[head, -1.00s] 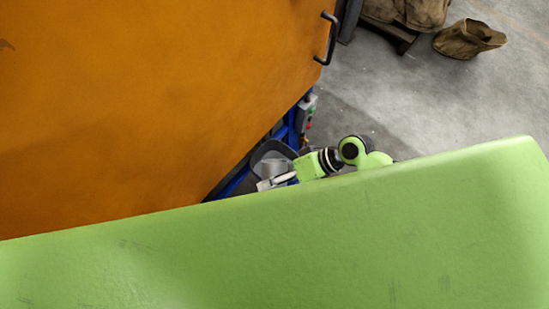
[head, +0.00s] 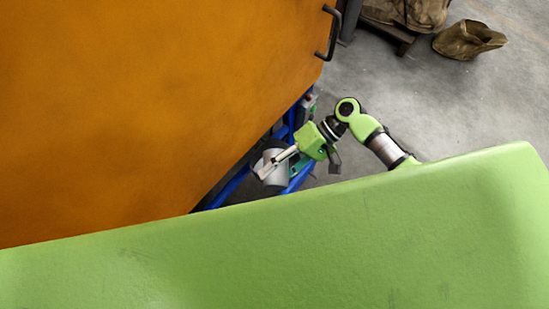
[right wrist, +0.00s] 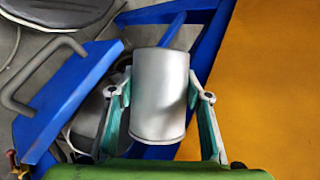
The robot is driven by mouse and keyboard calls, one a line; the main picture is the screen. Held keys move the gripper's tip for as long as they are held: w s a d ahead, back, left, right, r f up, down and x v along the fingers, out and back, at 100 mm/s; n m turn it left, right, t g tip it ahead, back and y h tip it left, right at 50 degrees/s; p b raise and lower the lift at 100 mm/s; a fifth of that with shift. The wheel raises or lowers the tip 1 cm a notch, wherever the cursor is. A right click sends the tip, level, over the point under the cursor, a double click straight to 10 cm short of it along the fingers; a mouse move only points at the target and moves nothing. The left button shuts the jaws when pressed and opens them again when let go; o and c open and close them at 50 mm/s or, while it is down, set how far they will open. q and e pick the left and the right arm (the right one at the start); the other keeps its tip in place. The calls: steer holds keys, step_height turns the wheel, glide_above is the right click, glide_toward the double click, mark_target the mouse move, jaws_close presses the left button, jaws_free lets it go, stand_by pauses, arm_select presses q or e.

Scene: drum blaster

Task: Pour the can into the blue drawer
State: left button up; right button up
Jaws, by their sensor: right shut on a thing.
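A plain silver-grey can (right wrist: 160,95) is held between the two fingers of my right gripper (right wrist: 162,105), in the middle of the right wrist view. In the head view the can (head: 275,180) and my right gripper (head: 271,167) show beside the orange panel, above the blue frame. The gripper is shut on the can's sides. A blue drawer-like part with a grey handle (right wrist: 75,98) is left of the can in the right wrist view. Its inside is mostly hidden. My left gripper is not in view.
A large orange panel (head: 150,110) with a black handle fills the upper left of the head view, close to the gripper. Blue frame bars (head: 232,187) run below it. Brown sacks (head: 468,39) stand at the upper right.

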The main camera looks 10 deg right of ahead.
steer(key=shift+w+f, duration=0.1)
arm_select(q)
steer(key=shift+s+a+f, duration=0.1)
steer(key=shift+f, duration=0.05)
arm_select(e)
steer(key=shift+g, duration=0.4)
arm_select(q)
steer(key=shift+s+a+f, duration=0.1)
arm_select(e)
steer(key=shift+w+r+m+g+y, duration=0.2)
steer(key=shift+r+m+g+y, duration=0.2)
steer(key=shift+r+m, duration=0.1)
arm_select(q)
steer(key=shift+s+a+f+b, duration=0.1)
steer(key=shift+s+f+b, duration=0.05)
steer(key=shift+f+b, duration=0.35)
arm_select(e)
steer(key=shift+w+r+m+g+y, duration=0.3)
steer(key=shift+m+g, duration=0.1)
steer(key=shift+g, duration=0.1)
stand_by(2.2)
steer(key=shift+s, duration=0.15)
steer(key=shift+s+a+f+n+t+h, duration=0.25)
steer(key=shift+s+f+n+t+h, duration=0.35)
steer(key=shift+s+f+n+t, duration=0.3)
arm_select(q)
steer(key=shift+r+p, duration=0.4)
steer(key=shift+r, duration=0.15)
arm_select(e)
steer(key=shift+t, duration=0.3)
